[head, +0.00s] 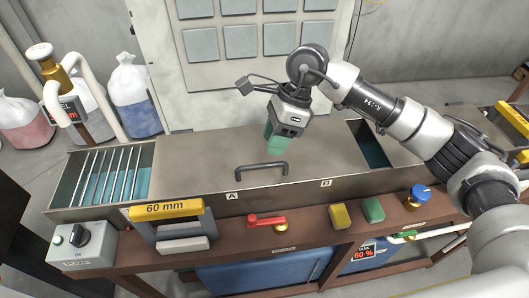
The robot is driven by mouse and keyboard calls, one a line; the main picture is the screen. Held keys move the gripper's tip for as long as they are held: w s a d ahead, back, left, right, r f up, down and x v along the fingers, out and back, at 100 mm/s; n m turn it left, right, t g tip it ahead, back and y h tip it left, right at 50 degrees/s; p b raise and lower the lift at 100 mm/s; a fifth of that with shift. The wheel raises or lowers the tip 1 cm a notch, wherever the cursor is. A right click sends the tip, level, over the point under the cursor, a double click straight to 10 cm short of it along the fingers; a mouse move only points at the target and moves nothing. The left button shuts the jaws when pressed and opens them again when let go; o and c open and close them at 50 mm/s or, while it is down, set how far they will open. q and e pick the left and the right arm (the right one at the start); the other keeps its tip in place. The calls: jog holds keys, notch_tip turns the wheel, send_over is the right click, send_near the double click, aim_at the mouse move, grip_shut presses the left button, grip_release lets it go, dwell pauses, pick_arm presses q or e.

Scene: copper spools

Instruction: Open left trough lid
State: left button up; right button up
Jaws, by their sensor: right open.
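The trough (85,208) is a long grey metal box on the brown bench. Its left lid (200,165), marked A, lies flat and shut, with a dark bar handle (262,169) near its right front. Another lid section, marked B, lies to its right (325,165). My right gripper (269,137) hangs above the lids, behind and above the handle in the picture, with green fingertips pointing down. It is open and apart from the handle, and nothing shows between its fingers. My left gripper is out of view.
Slats cross the trough's open left end. The bench front holds a yellow 60 mm block (166,209), red valve lever (266,219), yellow block (340,216), green block (373,210) and blue knob (420,193). A switch box (84,246) stands left. A pale panel (155,60) rises behind.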

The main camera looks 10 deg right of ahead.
aim_at(262, 164)
jog(key=shift+p+x, duration=0.7)
jog(key=shift+x, duration=2.2)
jog(key=shift+w, duration=0.1)
grip_shut()
